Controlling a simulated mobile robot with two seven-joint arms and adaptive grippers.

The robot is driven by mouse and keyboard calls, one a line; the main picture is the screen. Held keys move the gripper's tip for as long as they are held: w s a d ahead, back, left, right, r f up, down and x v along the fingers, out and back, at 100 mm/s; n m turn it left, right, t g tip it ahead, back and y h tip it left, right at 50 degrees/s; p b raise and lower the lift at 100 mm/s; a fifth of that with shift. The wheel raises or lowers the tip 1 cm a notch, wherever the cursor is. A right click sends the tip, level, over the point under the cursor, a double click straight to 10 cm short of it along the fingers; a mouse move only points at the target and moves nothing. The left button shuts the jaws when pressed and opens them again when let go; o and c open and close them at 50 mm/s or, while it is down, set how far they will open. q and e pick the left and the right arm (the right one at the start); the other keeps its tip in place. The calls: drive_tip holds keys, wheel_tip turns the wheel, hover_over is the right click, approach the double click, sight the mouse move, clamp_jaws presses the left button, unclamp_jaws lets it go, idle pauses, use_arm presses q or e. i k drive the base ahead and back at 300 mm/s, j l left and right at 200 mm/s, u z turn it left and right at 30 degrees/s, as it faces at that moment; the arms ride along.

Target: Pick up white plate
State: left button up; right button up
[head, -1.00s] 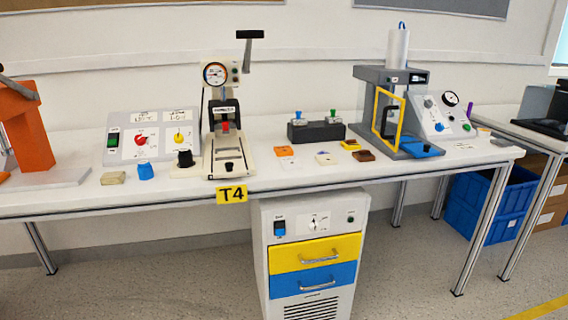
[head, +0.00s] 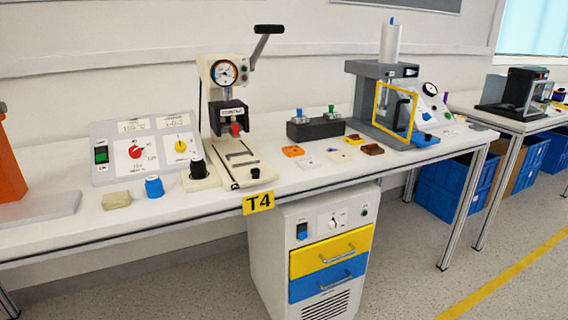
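A small flat white plate (head: 308,163) lies on the white table (head: 90,228), in front of a small orange plate (head: 293,151). It is pale against the tabletop and its edges are hard to make out. A cream plate (head: 340,157) lies to its right, with a yellow plate (head: 354,139) and a brown plate (head: 372,149) beyond. Neither of my grippers shows in the head view, and nothing is touching the plates.
A lever press (head: 228,120) stands left of the plates. A black block with knobs (head: 316,129) is behind them. A grey press with a yellow frame (head: 385,105) stands right. A drawer cabinet (head: 320,255) is under the table. Floor is open in front.

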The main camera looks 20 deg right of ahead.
sight(307, 162)
drive_tip(key=i+j+z, duration=0.1)
drive_tip(key=j+z, duration=0.2)
drive_tip(key=z, duration=0.15)
drive_tip(key=j+z, duration=0.3)
drive_tip(key=z, duration=0.2)
